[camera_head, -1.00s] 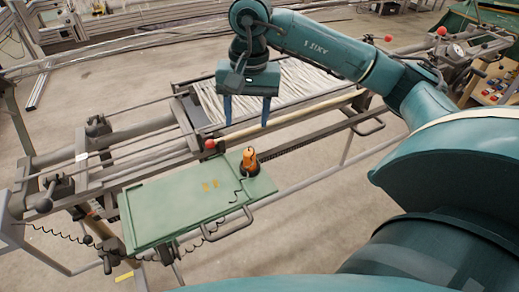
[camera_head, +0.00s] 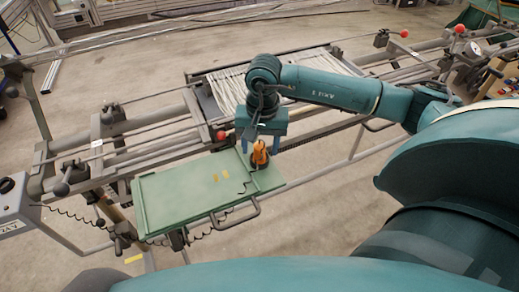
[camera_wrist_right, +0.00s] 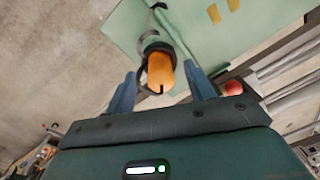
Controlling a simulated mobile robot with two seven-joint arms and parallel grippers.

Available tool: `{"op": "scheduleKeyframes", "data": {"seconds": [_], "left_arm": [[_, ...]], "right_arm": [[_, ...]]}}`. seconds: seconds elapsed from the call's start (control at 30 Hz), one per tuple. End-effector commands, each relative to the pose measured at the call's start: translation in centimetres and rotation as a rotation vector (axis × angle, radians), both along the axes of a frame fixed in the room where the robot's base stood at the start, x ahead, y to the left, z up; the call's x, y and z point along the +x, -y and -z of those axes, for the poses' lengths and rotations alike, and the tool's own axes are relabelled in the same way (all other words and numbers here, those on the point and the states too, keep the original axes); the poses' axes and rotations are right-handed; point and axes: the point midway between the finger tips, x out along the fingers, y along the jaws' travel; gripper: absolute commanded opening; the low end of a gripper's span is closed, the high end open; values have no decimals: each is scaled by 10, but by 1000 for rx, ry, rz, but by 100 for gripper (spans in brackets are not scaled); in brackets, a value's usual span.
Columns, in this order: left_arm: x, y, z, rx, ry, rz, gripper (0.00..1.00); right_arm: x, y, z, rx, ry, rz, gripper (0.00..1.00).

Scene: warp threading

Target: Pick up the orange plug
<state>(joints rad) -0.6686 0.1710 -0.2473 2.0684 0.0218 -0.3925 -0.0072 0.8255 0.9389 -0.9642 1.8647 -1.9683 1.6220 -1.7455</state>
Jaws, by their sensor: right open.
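The orange plug (camera_head: 260,153) stands upright in a dark round holder near the right end of the green panel (camera_head: 190,196). A dark cord runs from it. In the right wrist view the plug (camera_wrist_right: 161,71) lies between the two blue fingers. My right gripper (camera_head: 259,150) is open and lowered over the plug, one finger on each side. In the right wrist view a gap shows between each finger of the gripper (camera_wrist_right: 162,88) and the plug. My left gripper is not in view.
The panel has a grey handle (camera_head: 236,214) on its front edge. A red ball knob (camera_head: 221,136) sits close to the gripper's left. Behind are the metal loom rails and white warp threads (camera_head: 229,92). A coiled cord hangs at the panel's front left.

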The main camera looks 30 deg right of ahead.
Motion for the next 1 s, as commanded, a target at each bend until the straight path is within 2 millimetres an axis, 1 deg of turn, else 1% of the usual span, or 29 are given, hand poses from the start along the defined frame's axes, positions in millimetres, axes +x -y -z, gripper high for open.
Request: {"op": "scheduleKeyframes", "data": {"seconds": [0.03,0.13,0.37,0.9,0.93,1.0], "left_arm": [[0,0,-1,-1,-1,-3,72],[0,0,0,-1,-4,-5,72],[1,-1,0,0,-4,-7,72],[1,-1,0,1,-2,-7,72],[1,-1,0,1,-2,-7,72],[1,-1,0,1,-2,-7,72]], "right_arm": [[0,0,5,-1,-2,1,54],[0,-1,11,1,1,0,54],[1,0,12,0,1,0,53],[1,0,12,0,1,0,9],[1,0,12,0,1,0,6],[1,0,12,0,1,0,5]]}}
